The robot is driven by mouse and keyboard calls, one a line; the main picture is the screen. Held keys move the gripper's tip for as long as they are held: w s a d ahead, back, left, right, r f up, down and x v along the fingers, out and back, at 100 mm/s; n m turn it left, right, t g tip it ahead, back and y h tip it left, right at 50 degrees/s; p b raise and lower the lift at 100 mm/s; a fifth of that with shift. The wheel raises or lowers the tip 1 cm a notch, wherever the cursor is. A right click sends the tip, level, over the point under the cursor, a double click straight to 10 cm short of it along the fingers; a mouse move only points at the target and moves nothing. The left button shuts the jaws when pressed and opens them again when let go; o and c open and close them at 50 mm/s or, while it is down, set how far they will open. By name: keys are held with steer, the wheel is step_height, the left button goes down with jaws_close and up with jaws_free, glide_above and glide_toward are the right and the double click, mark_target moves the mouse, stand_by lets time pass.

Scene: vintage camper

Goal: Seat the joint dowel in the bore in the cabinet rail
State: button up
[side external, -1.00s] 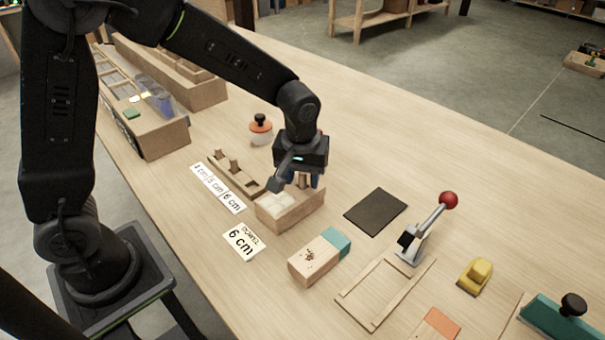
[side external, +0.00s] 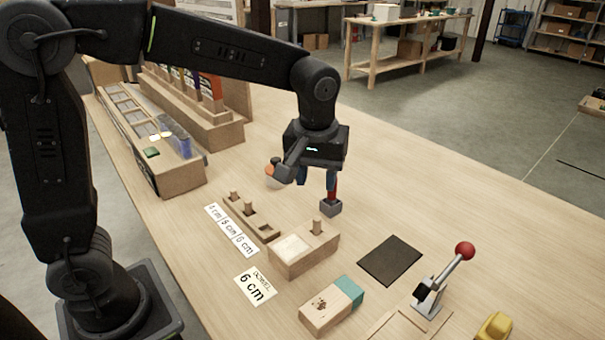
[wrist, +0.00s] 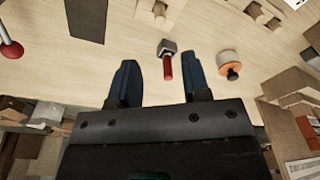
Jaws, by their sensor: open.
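The cabinet rail is a pale wooden block (side external: 289,264) with a light top recess. A wooden dowel (side external: 317,226) stands upright in its right end and sticks up above the top; how deep it sits is hidden. The dowel also shows at the top of the wrist view (wrist: 160,8). My gripper (side external: 316,180) is open and empty, behind the rail. A mallet with a red handle (wrist: 168,70) and grey head (side external: 330,208) stands handle up below my gripper. In the wrist view its handle appears between the two spread fingers, not gripped.
A rack (side external: 265,229) holds two short dowels beside cards marked in cm. A "DOWEL 6 cm" card (side external: 255,288) lies in front. An orange-topped pot (wrist: 229,64) stands near the mallet. A dark mat (side external: 390,261) and toggle lever (side external: 440,280) are to the right.

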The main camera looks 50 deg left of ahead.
steer(key=s+a+r+m+t, duration=0.1)
steer(key=s+a+m+t, duration=0.1)
steer(key=s, duration=0.6)
steer(key=s+a+r+m+t, duration=0.1)
steer(key=s+a+m, duration=0.3)
steer(key=s, duration=0.5)
steer(key=shift+s+m+t+h, duration=0.2)
steer(key=shift+m+t+h, duration=0.2)
steer(key=shift+t, duration=0.3)
steer(key=shift+r, duration=0.1)
